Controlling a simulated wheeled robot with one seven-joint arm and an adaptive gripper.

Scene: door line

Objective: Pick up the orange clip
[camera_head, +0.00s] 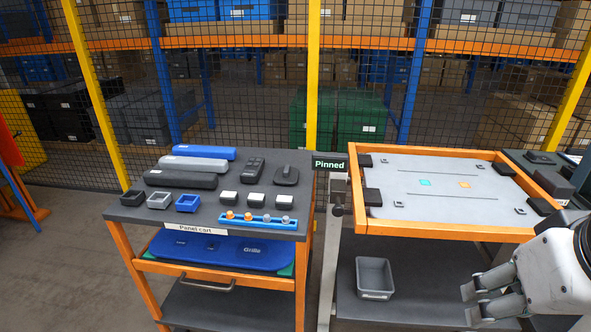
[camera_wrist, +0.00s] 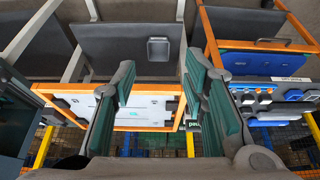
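A blue strip rack (camera_head: 258,222) lies along the front edge of the left cart's top in the head view. It holds small round pieces: an orange clip (camera_head: 231,214) at its left end, another orange one (camera_head: 249,216) beside it, and grey ones to the right. A flat orange square (camera_head: 464,185) shows on the grey panel to the right; I cannot tell if it is loose or a marking. My gripper (camera_head: 470,304) is low at the right, far from the rack. In the wrist view, its fingers (camera_wrist: 160,64) are apart with nothing between them.
The left cart's top (camera_head: 230,181) also carries several bins, bars and dark devices. A "Pinned" sign (camera_head: 329,163) and post stand between the cart and the orange-framed panel table (camera_head: 440,233). A grey bin (camera_head: 375,279) sits on the shelf below. Mesh fencing closes the back.

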